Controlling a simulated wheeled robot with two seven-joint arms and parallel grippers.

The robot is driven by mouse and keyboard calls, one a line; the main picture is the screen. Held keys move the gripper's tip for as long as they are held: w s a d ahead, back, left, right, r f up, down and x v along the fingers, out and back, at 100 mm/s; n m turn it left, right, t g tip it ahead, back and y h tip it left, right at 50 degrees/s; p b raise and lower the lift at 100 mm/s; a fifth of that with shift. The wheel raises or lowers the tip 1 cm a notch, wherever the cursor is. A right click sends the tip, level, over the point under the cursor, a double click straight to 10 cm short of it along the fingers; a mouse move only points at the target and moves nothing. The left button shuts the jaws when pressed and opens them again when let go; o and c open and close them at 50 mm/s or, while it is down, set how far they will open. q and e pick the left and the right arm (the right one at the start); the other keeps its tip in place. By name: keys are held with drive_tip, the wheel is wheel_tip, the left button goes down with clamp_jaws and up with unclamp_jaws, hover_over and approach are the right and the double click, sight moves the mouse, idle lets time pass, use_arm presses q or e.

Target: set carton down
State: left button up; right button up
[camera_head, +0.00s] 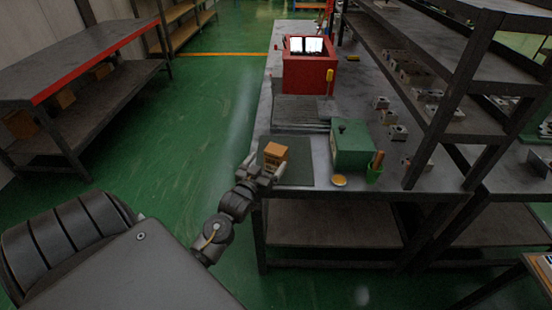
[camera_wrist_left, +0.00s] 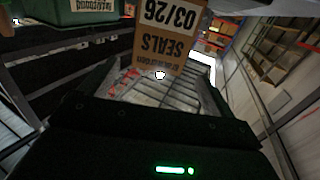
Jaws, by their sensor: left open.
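The carton (camera_head: 276,151) is a small orange-brown box near the left front corner of the bench, on or just above a dark mat (camera_head: 300,174). In the left wrist view the carton (camera_wrist_left: 168,38) shows upside down, with the print "SEALS" and "03/26". My left gripper (camera_head: 264,165) is open at the near side of the carton, its fingers spread apart. The gripper hides the carton's lower near part, so I cannot tell whether the fingers touch it. My right gripper is not in view.
A green box (camera_head: 351,146), a green cup with tools (camera_head: 375,172) and a yellow round item (camera_head: 339,181) stand right of the mat. A red box (camera_head: 310,74) is farther back. A dark shelf rack (camera_head: 447,100) rises at the right. Green floor lies open at left.

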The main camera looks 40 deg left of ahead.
sight(272, 156)
use_arm(q)
drive_tip(key=shift+w+r, duration=0.15)
drive_tip(key=shift+w, duration=0.35)
drive_tip(key=p+x, duration=0.1)
drive_tip(key=x, duration=0.3)
drive_tip(key=shift+w, duration=0.2)
drive_tip(key=shift+c, duration=1)
drive_tip(key=c, duration=1.1)
drive_tip(key=shift+c, duration=0.2)
